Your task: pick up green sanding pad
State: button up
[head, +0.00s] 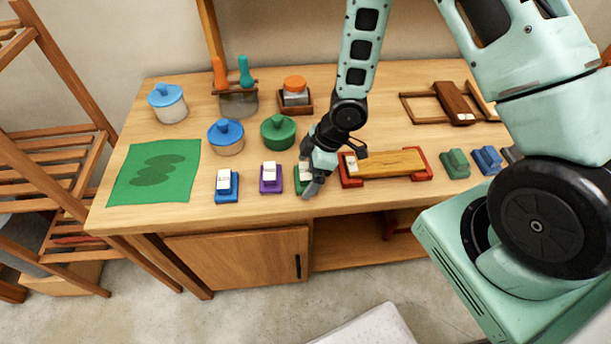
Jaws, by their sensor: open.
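My gripper (311,185) is open, low over the front edge of the workbench. A small green block with a white top (299,180) stands there, partly hidden behind the gripper's fingers. The fingers are at or just right of this block; I cannot tell whether they touch it. Another green pad-like block (455,163), with a raised grip, lies on the right of the bench, away from my gripper. The view does not make clear which green one is the sanding pad.
On the workbench (300,214) are a blue block (227,186) and a purple block (270,178) left of my gripper. A red-ended clamp frame with a board (390,163) lies close on its right. Lidded pots, including a green one (278,132), stand behind. A green mat (120,192) lies far left.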

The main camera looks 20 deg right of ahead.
aim_at(305, 170)
jog(key=shift+w+a+f, duration=0.1)
jog(key=shift+a+f, duration=0.1)
jog(key=shift+f, duration=0.4)
jog(key=c, duration=1)
jog(key=shift+c, duration=0.2)
jog(key=shift+r, duration=0.1)
notch_tip(305, 170, up, 10)
jog(key=shift+f+p, duration=0.1)
jog(key=shift+p, duration=0.9)
jog(key=shift+o, duration=0.7)
